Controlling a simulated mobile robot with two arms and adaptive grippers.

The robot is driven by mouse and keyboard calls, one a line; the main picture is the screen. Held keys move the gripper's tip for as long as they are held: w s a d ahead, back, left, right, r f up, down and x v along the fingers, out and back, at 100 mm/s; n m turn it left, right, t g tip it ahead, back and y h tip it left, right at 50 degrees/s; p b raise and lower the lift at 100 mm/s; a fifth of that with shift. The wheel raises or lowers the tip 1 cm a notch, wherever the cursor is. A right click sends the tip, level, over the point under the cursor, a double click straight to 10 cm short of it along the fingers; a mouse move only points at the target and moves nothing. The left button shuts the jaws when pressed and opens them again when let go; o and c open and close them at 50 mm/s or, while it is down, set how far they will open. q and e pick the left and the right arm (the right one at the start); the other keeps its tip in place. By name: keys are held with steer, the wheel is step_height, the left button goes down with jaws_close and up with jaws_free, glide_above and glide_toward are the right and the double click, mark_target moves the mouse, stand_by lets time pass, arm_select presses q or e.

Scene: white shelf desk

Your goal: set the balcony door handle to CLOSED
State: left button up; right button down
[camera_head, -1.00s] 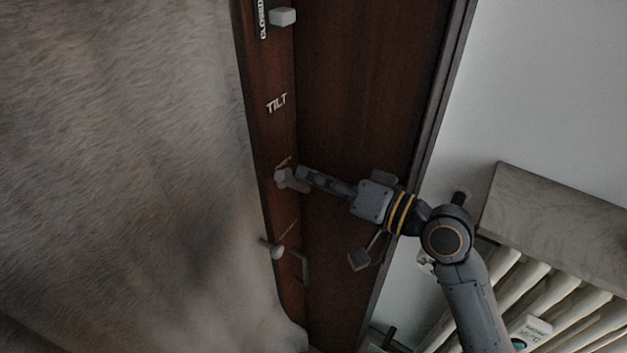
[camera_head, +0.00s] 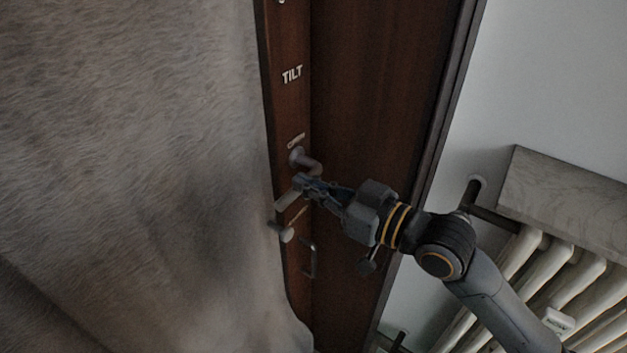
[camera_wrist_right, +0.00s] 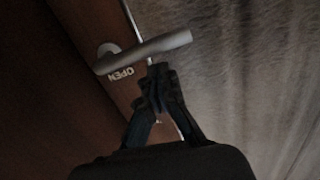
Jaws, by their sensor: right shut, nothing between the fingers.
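The grey lever handle (camera_wrist_right: 160,47) with its round base lies near the OPEN label (camera_wrist_right: 118,74) in the right wrist view. It reaches across the door's edge towards the curtain. My right gripper (camera_wrist_right: 158,75) is shut and empty, its tips close to the lever; I cannot tell whether they touch. The TILT label (camera_head: 292,74) is higher up. My left gripper is not in view.
A grey-brown curtain (camera_head: 130,130) fills the left side, right beside the door. A thin bar handle (camera_head: 311,258) is low on the frame. At the right are a radiator (camera_head: 530,265) and a stone ledge (camera_head: 570,200) by the white wall.

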steer(key=w+d+f+n+b, duration=0.1)
steer(key=f+n, duration=0.4)
steer(key=n, duration=0.2)
steer(key=w+d+f+n+t+b, duration=0.1)
steer(key=w+f+n+b, duration=0.1)
steer(key=f+n, duration=0.3)
steer(key=shift+w+d+n, duration=0.25)
steer(key=shift+d+n, duration=0.1)
steer(key=shift+n, duration=0.55)
steer(key=shift+f, duration=0.1)
